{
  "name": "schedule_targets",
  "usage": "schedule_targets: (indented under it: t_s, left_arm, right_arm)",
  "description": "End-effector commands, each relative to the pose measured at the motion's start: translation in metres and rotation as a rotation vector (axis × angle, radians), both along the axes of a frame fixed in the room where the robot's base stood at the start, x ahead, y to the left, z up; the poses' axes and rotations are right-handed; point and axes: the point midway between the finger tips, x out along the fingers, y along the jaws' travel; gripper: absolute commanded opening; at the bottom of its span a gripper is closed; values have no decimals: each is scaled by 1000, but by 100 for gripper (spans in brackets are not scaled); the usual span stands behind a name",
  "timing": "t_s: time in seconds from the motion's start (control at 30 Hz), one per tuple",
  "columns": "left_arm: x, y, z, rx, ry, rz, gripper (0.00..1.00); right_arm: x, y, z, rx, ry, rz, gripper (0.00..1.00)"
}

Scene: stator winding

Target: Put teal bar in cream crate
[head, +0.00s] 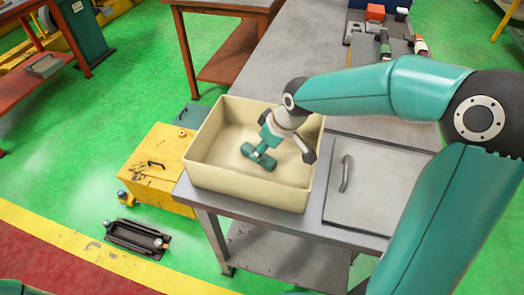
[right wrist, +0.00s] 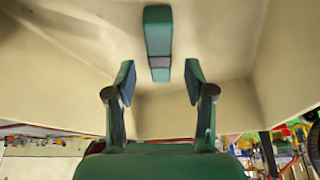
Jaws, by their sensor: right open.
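The teal bar (head: 259,157) lies inside the cream crate (head: 248,195), on its floor near the middle. In the right wrist view the teal bar (right wrist: 158,32) has a grey band and shows between and beyond the fingertips. My right gripper (head: 286,142) reaches down into the crate just above the bar. The right wrist view shows the right gripper (right wrist: 160,80) open, with a gap between each finger and the bar. The crate (right wrist: 265,55) fills most of that view. My left gripper is not in view.
The crate stands on a grey metal bench (head: 330,128), beside a flat panel with a handle (head: 345,173). A yellow cabinet (head: 160,160) stands left of the bench. Coloured items, including a red block (head: 375,12), sit at the bench's far end.

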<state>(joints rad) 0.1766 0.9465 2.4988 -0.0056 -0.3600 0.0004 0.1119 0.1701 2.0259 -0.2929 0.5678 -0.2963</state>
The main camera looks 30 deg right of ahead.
Motion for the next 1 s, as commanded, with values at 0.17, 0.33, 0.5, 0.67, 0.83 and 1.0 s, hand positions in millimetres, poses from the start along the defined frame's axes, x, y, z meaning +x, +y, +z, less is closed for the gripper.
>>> schedule_targets:
  t_s: [0.17,0.33,0.5,0.67,0.83,1.0]
  left_arm:
    - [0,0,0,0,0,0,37]
    - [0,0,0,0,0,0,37]
    - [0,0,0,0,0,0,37]
    - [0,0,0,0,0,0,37]
    - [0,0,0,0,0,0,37]
    - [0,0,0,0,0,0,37]
  right_arm:
    - [-13,-5,37,-1,-7,-1,54]
    - [-23,-8,63,-1,-5,0,54]
    - [-29,-10,75,0,-1,0,54]
    - [-30,-11,77,0,-1,0,54]
    - [-30,-10,77,0,0,0,54]
    - [-30,-10,77,0,0,0,54]
